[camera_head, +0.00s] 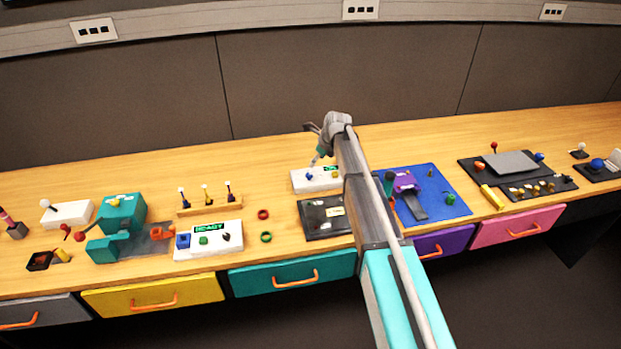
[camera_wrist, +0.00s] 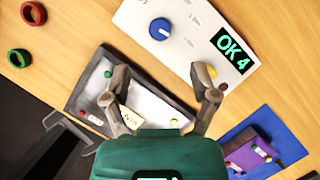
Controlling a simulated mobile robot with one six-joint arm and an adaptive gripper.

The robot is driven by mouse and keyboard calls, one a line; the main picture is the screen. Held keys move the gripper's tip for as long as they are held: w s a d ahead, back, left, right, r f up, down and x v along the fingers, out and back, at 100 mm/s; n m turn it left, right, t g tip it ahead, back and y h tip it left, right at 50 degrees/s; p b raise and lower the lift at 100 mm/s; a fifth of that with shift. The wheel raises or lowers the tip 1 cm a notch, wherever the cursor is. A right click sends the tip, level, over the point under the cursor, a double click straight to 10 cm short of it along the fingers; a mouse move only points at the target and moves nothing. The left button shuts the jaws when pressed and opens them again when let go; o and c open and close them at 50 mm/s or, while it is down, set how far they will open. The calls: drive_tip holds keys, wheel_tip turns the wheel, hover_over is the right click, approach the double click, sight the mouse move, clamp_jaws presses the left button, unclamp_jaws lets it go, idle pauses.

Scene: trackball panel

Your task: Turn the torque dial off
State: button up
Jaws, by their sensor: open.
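A round blue dial (camera_wrist: 160,29) with a pale mark on it sits on a white panel (camera_wrist: 205,15) in the wrist view. The panel has a display (camera_wrist: 233,50) lit with "OK 4" in green. In the head view the white panel (camera_head: 324,184) is at the middle of the bench, with the blue dial (camera_head: 309,177) on its left part. I see no readable torque label. My gripper (camera_wrist: 160,80) is open and empty, its fingers apart below the dial in the wrist view. In the head view my gripper (camera_head: 317,160) is above the panel, apart from the dial.
A dark panel (camera_head: 314,226) lies in front of the white one. Red (camera_head: 263,214) and green (camera_head: 266,237) rings lie to the left. A blue board (camera_head: 447,203) with a purple device is on the right. Another white panel (camera_head: 208,252) with a display stands further left.

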sight(309, 175)
drive_tip(key=shift+b+x, duration=3.5)
drive_tip(key=shift+x, duration=0.6)
clamp_jaws()
